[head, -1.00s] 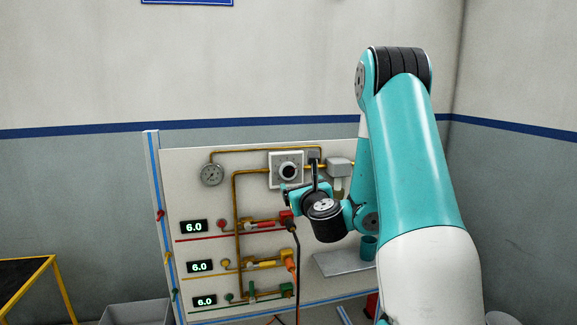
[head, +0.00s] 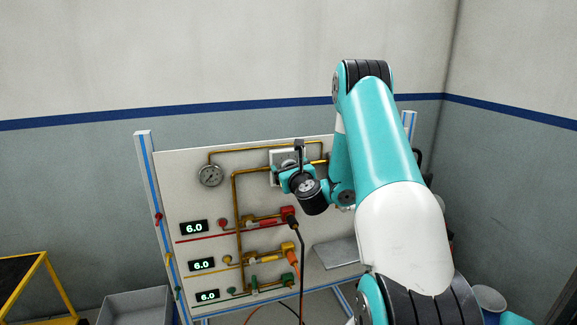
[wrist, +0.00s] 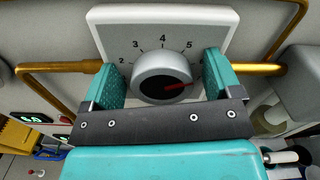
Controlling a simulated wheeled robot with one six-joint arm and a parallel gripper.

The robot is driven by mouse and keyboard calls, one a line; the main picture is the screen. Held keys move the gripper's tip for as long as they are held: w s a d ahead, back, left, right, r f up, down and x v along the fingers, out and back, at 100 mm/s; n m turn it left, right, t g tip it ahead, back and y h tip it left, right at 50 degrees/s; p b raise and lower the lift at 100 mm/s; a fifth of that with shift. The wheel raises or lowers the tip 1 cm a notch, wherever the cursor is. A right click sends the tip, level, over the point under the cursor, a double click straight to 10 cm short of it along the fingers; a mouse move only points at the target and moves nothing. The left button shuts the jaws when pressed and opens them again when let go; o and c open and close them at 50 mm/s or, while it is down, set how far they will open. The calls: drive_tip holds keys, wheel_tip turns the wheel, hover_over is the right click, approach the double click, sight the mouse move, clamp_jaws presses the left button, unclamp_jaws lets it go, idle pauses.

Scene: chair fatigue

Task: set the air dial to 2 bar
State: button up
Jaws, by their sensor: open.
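The air dial (wrist: 160,68) is a round silver knob on a white square plate (wrist: 205,17) in the wrist view. The numbers 2 to 5 show around it. Its red pointer points right, beyond the 5, toward a part of the scale the right finger partly hides. My gripper (wrist: 161,80) is open, with one teal finger on each side of the knob and gaps visible beside it. In the head view my gripper (head: 290,174) is in front of the dial plate (head: 276,158) and hides most of the knob.
A round gauge (head: 210,175) sits left of the dial, joined by brass pipes (head: 237,215). Several displays, including the top one (head: 194,227), read 6.0. Valves and hoses (head: 301,262) lie below my gripper. A grey shelf (head: 340,252) is lower right.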

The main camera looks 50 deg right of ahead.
drive_tip(key=c, duration=0.9)
